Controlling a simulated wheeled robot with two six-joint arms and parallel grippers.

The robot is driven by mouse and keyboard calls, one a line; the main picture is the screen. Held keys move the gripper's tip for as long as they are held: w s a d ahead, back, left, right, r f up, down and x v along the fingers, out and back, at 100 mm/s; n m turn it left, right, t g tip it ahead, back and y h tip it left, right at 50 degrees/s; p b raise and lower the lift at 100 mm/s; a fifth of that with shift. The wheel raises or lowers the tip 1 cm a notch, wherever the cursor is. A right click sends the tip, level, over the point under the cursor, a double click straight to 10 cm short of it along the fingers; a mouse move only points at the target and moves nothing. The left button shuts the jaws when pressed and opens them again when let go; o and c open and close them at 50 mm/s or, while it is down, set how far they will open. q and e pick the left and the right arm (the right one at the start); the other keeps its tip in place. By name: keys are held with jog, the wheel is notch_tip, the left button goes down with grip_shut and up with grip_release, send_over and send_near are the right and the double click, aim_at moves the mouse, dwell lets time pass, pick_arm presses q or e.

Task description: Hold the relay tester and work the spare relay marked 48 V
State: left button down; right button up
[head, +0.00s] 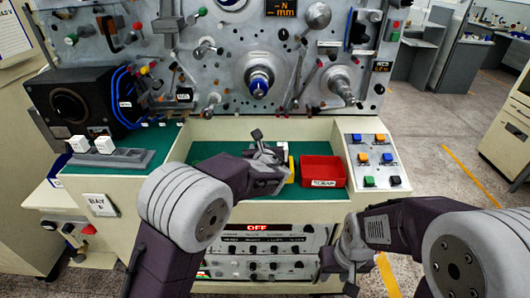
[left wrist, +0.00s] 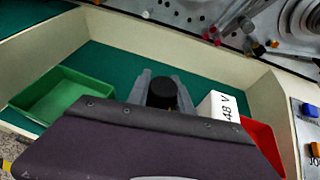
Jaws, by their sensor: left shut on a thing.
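The white spare relay marked 48 V (left wrist: 226,112) stands in the left wrist view, just right of my left gripper (left wrist: 163,90) and beside the red bin. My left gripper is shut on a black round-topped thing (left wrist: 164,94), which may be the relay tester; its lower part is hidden. In the head view the left gripper (head: 264,150) is over the green-floored recess, and the relay is mostly hidden behind it. My right gripper (head: 338,272) is low at the front of the cabinet, apart from the relay, with its fingers spread and nothing visible between them.
A red scrap bin (head: 322,171) sits right in the recess (head: 205,150); a green bin (left wrist: 62,95) sits left. A button panel (head: 376,160) is to the right. Two white blocks (head: 104,145) stand on a grey rack (head: 120,159) at left. Knobs and levers crowd the back panel.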

pick_arm(q)
jog(key=a+f+b, duration=0.1)
jog(key=w+a+f+b, duration=0.1)
jog(key=b, duration=0.1)
jog(key=w+a+f+b, duration=0.1)
jog(key=a, duration=0.1)
jog(key=shift+f, duration=0.35)
jog(key=shift+f+b, duration=0.65)
jog(key=shift+b, duration=0.35)
dwell(0.3)
jog(key=shift+s, duration=0.1)
